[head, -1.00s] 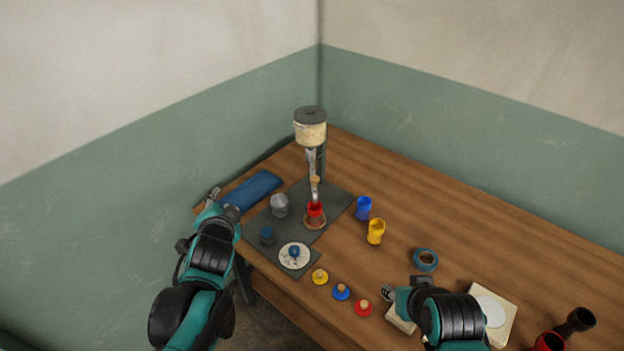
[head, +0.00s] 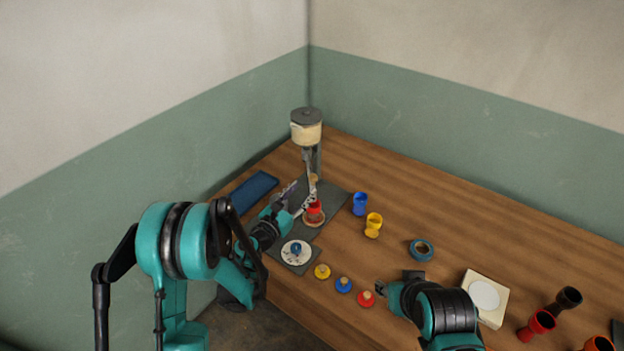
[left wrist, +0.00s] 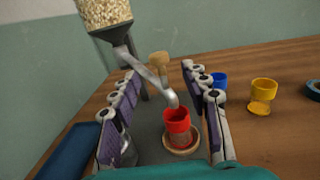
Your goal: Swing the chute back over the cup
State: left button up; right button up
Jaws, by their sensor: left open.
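The grey metal chute (left wrist: 148,72) slopes down from the hopper (left wrist: 105,14), which is full of pale grains. Its lower end shows at the far rim of the red cup (left wrist: 177,121); I cannot tell exactly how it lines up with the opening. A wooden knob (left wrist: 158,60) stands beside the chute. The cup stands upright on a round wooden base, also in the head view (head: 314,208). My left gripper (head: 292,199) is open and empty, its fingers either side of the chute in the wrist view (left wrist: 159,76). My right gripper (head: 380,288) is low over the table; its jaws are unclear.
A blue goblet (head: 360,203) and a yellow goblet (head: 373,225) stand right of the cup. A white disc (head: 296,253) and several knobbed discs lie in front. A tape roll (head: 421,250) and a cream block (head: 485,297) lie right. A blue pad (head: 254,190) lies left.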

aim_at(311, 181)
pick_arm(q)
jog(key=b+x, duration=0.1)
jog(key=x, duration=0.6)
jog(key=shift+w, duration=0.1)
grip_shut()
